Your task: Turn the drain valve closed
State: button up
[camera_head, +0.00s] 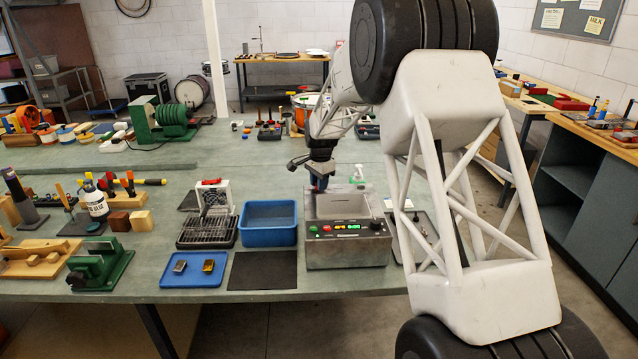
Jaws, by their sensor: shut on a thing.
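A grey metal tank unit (346,250) stands at the bench's front edge. It has an open basin (343,206) on top and a front panel of lit green and orange buttons and a red button. My gripper (319,187) reaches down from my arm to the back left rim of the basin. It is shut on the drain valve, a small blue part of which shows at the fingertips. The fingers cover most of the valve, so its turn angle cannot be told.
A blue tub (268,222), a wire basket (207,232) and a blue tray (194,273) with two small blocks stand left of the unit. A pump bottle (358,174) is behind the basin. A black mat (263,270) lies bare in front of the tub.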

jog(key=n, duration=0.3)
jog(key=shift+n, duration=0.4)
jog(key=n, duration=0.9)
jog(key=shift+g, duration=0.3)
jog(key=shift+w+n, duration=0.1)
jog(key=shift+n, duration=1.9)
jog(key=o, duration=0.9)
